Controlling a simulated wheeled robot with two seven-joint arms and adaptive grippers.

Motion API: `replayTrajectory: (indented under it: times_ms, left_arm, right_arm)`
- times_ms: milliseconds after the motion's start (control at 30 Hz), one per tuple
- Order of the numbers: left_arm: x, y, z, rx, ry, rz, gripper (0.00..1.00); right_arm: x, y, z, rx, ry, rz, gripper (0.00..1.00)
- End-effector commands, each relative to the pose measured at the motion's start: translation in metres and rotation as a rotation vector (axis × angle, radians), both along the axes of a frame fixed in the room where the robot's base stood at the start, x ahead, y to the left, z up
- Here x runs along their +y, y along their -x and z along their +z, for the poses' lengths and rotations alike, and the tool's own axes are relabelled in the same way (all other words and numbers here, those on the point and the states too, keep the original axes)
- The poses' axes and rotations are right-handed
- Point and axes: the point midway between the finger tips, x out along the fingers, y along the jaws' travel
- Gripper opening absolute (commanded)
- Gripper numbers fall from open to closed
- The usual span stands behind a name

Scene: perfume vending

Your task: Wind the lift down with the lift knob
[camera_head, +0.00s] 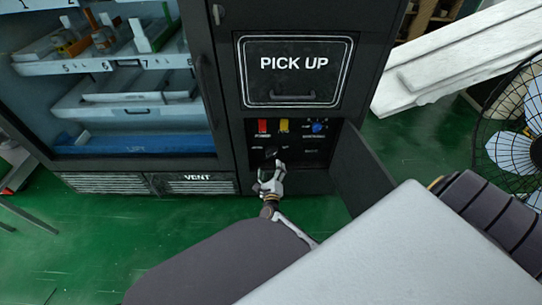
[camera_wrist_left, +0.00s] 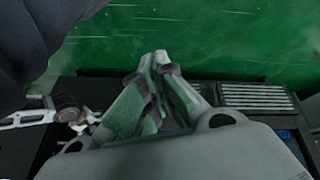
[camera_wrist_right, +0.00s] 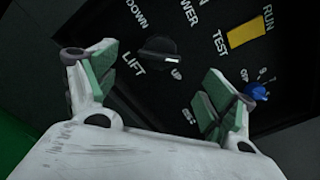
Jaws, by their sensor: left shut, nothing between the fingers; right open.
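The lift knob (camera_wrist_right: 160,52) is black and round with a grip bar, on the dark control panel, with LIFT, DOWN and UP lettered around it. It shows small and dark in the head view (camera_head: 271,152). My right gripper (camera_head: 271,170) is open just in front of the panel. In the right wrist view its fingers (camera_wrist_right: 160,78) stand apart on either side of the knob, with no clear contact. The blue lift platform (camera_head: 135,143) lies low behind the machine's glass. My left gripper (camera_wrist_left: 160,66) is shut and empty over the green floor; the head view does not show it.
The panel also carries a red switch (camera_head: 263,126), a yellow switch (camera_wrist_right: 250,33) and a blue dial (camera_wrist_right: 257,91). An open dark door (camera_head: 362,172) stands right of the panel. The PICK UP hatch (camera_head: 293,72) is above. A fan (camera_head: 510,140) stands at the far right.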

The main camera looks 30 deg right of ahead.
Motion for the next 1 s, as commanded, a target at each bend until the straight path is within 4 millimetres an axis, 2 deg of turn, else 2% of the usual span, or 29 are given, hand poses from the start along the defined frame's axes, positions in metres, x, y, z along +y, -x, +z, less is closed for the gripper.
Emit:
replayTrajectory:
  times_ms: [367, 600, 1000]
  left_arm:
    - [-0.006, 0.004, -0.03, -0.016, 0.035, 0.01, 0.0]
    - [-0.01, -0.002, -0.042, -0.047, 0.058, 0.017, 0.0]
    - [-0.014, -0.001, -0.061, -0.067, 0.086, 0.028, 0.0]
  right_arm:
    - [-0.023, -0.037, -0.001, -0.001, 0.002, 0.0, 0.84]
    - [-0.036, -0.059, 0.0, -0.002, 0.0, -0.002, 0.84]
    - [-0.049, -0.08, 0.0, 0.0, 0.0, 0.0, 0.84]
